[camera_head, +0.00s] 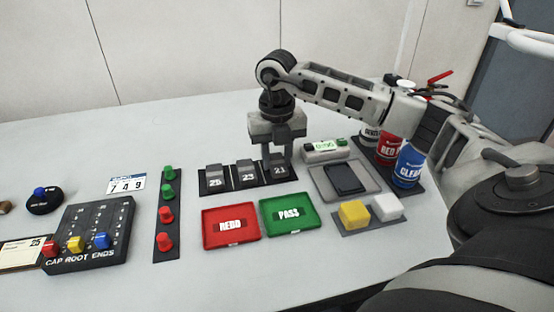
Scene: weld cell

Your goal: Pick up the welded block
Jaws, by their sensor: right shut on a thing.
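My right gripper (283,152) points straight down at the right end of a dark rack (246,187). It is shut on a grey block (281,163) above the label "21"; the fingers hide part of the block. I cannot tell whether the block still touches the rack. Two similar grey blocks sit to the left in the rack, one at "25" (213,171) and one at "23" (244,168). My left gripper is not in view.
Red REDO tray (209,238) and green PASS tray (269,222) lie in front of the rack. A scale-like pad (323,181), a display (325,147), yellow (353,214) and white (387,207) blocks and several bottles (410,165) stand right. A cap board (118,224) stands left.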

